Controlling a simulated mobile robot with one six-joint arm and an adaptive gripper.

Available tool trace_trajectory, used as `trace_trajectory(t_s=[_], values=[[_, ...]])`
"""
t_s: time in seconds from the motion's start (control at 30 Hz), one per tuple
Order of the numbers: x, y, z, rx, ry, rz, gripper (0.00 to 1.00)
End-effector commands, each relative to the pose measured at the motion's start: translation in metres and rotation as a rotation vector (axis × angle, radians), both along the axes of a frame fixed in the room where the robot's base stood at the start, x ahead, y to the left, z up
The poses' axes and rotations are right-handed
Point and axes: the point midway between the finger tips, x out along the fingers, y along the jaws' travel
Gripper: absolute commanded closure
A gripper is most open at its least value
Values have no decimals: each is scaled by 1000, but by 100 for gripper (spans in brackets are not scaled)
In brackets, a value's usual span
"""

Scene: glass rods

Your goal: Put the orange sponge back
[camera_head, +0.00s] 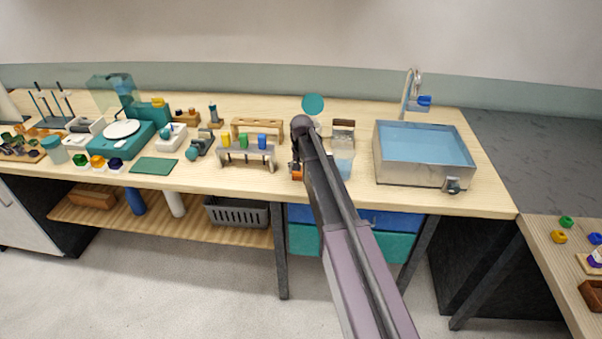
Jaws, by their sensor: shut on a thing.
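My arm reaches from the bottom of the view over the front of the wooden bench. My gripper (296,167) points down near the bench's front edge and is largely hidden by my arm. It is shut on the orange sponge (297,176), a small orange block showing just below the fingers. I cannot tell whether the sponge touches the bench top. A pale blue clear container (343,163) stands just right of the gripper, partly behind my arm.
A metal water basin (423,170) stands to the right. A small box-like holder (343,132) and a teal disc (313,104) are behind my arm. A grey rack (247,155) with coloured vials stands to the left. Blue and teal drawers (305,240) sit below the bench.

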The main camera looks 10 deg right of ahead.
Motion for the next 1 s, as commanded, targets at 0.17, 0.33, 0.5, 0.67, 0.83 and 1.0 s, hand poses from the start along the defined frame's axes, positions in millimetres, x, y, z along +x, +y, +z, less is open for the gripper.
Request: trace_trajectory(t_s=[0.17, 0.33, 0.5, 0.67, 0.83, 1.0], values=[[0, 0, -3, 0, 0, 0, 47], [0, 0, -3, 0, 0, 0, 0], [0, 0, -3, 0, 0, 0, 0], [0, 0, -3, 0, 0, 0, 0], [0, 0, 1, 0, 0, 0, 0], [0, 0, 10, 0, 0, 0, 0]])
